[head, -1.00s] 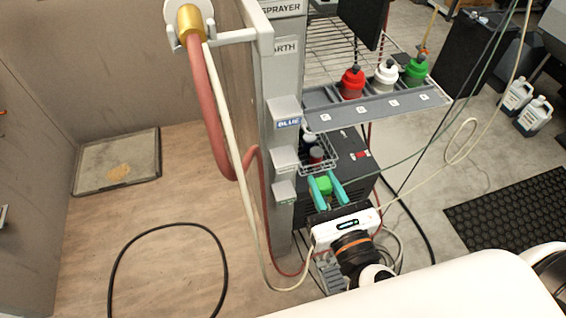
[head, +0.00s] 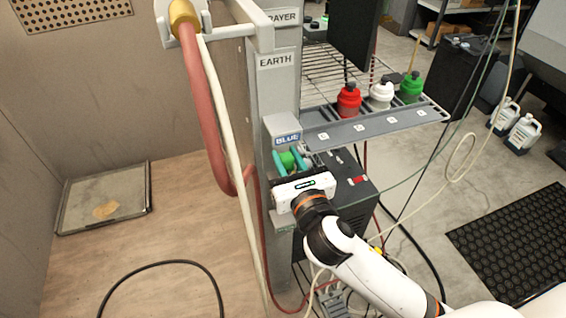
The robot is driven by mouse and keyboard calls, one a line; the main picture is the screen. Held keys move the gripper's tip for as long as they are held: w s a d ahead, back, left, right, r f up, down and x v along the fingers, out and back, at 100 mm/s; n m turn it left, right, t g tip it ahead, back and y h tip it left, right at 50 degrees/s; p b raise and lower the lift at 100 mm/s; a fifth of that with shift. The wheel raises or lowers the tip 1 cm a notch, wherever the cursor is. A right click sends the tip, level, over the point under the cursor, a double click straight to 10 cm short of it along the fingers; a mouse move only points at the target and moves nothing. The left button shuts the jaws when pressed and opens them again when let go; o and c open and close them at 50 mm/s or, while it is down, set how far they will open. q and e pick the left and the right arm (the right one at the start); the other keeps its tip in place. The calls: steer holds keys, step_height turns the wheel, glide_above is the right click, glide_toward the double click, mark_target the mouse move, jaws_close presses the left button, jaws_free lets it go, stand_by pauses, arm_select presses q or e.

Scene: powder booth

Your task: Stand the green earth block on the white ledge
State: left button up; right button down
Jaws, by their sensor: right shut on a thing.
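My right gripper (head: 290,160) has teal fingers shut on the green earth block (head: 287,160). It holds the block beside the grey post (head: 278,90), just below the ledge labelled BLUE (head: 283,130). The fingers hide part of the block. The ledges below the BLUE one are largely hidden behind my gripper, and no label reading white shows. I cannot tell whether the block touches a ledge. My left gripper is not in view.
A grey shelf (head: 375,133) right of the post holds red (head: 348,101), white (head: 381,96) and green (head: 411,88) bottles. A pink hose (head: 205,110) and pale cable hang left of the post. A dark box (head: 352,200) stands behind my arm.

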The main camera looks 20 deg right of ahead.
steer(key=shift+w+a, duration=0.1)
steer(key=shift+w, duration=1.05)
steer(key=shift+w+f, duration=0.1)
steer(key=shift+f, duration=0.05)
steer(key=shift+f+b, duration=0.5)
steer(key=shift+f, duration=1.1)
steer(key=shift+f, duration=0.1)
steer(key=c, duration=1.1)
jaws_free()
steer(key=s, duration=0.8)
steer(key=s+b, duration=0.1)
steer(key=s, duration=0.3)
steer(key=shift+d, duration=0.25)
